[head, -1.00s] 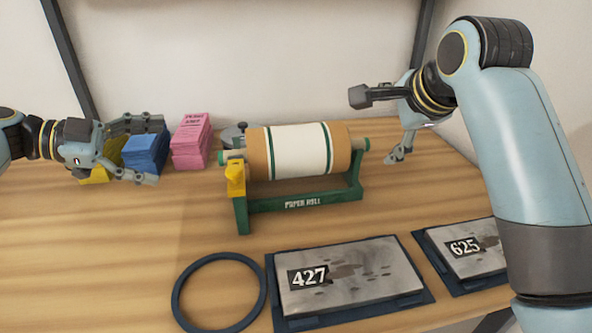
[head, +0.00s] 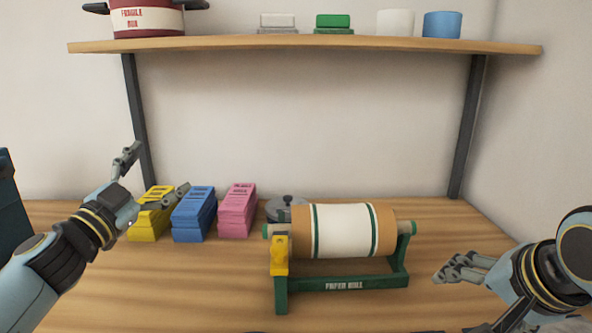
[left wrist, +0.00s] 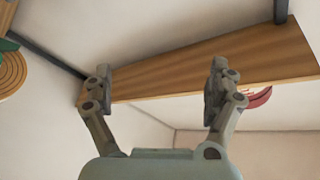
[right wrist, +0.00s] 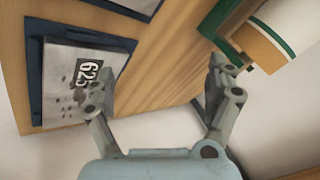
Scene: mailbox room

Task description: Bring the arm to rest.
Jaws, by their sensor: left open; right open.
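My left gripper (head: 155,178) is at the left of the head view, raised in front of the yellow block stack. Its fingers are spread and empty; the left wrist view shows them apart (left wrist: 158,88), with the shelf's underside beyond. My right gripper (head: 458,268) is low at the right, over the table and right of the paper roll stand. In the right wrist view its fingers (right wrist: 165,85) are apart with nothing between them. Part of the right arm is cut off by the frame edge.
A paper roll (head: 342,230) sits in a green stand. Yellow (head: 148,224), blue (head: 194,215) and pink (head: 238,211) stacks stand left of it. A shelf (head: 300,45) with a pot and several items hangs above.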

